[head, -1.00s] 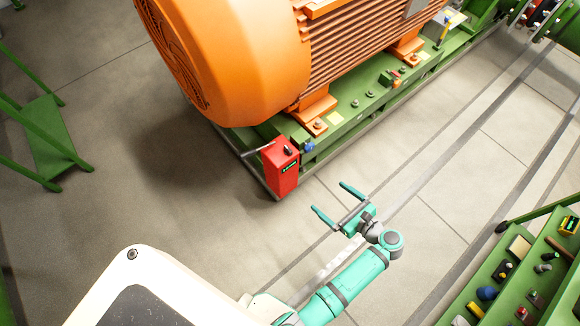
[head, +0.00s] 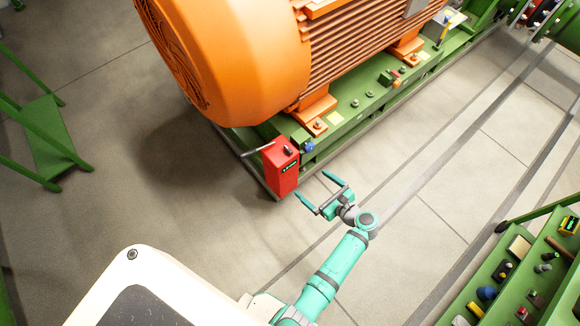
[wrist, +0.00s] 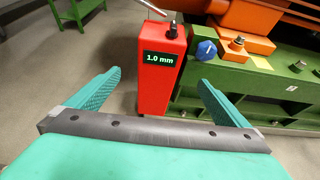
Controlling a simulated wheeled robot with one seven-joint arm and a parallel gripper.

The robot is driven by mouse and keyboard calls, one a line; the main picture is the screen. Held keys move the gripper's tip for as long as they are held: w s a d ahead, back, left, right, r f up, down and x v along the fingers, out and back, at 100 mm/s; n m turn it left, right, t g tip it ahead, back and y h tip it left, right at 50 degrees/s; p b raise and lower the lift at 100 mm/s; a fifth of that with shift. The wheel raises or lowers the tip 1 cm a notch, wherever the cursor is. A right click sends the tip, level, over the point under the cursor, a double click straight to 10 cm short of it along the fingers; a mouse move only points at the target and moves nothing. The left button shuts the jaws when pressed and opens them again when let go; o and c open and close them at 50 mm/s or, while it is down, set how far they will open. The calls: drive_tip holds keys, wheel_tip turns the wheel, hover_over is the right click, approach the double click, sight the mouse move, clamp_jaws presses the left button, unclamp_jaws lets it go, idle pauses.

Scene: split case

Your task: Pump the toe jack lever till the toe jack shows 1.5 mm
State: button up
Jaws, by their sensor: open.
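The red toe jack (head: 281,170) stands on the floor at the near corner of the green motor base. Its display reads 1.0 mm in the wrist view (wrist: 160,58). The toe jack lever (head: 259,148) is a grey bar that sticks out from the jack's top to the left in the head view. In the wrist view the lever (wrist: 152,8) rises from the jack's top and runs out of the frame. My gripper (head: 311,186) is open and empty. It is just right of and in front of the jack, below the lever, apart from both.
A large orange motor (head: 230,60) sits on the green base frame (head: 345,120), close behind the jack. A green shelf cart (head: 520,285) with tools stands at lower right. Green steps (head: 48,145) stand at left. The floor left of the jack is clear.

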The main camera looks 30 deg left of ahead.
idle(0.4)
drive_tip(key=v, duration=1)
drive_tip(key=s+d+f+n+t+h, duration=0.1)
drive_tip(key=s+f+n+t+h, duration=0.15)
drive_tip(key=s+f+h, duration=0.4)
drive_tip(key=s+d+n+t+h, duration=0.1)
drive_tip(key=s+d+n+h, duration=0.3)
drive_tip(key=s, duration=0.6)
drive_tip(key=s+r+n+t, duration=0.2)
drive_tip(key=r+n, duration=0.3)
drive_tip(key=r, duration=0.4)
drive_tip(key=s+r+n+t+h, duration=0.1)
drive_tip(key=s+r+n+t, duration=0.2)
drive_tip(key=r, duration=0.7)
drive_tip(key=s+r+n+t+h, duration=0.1)
drive_tip(key=s+r+n+t, duration=0.1)
drive_tip(key=s+r+n, duration=0.4)
wheel_tip(320, 180, up, 3)
drive_tip(key=shift+s+d+r+n, duration=0.15)
drive_tip(key=shift+d+n, duration=0.3)
drive_tip(key=shift+n, duration=0.3)
clamp_jaws()
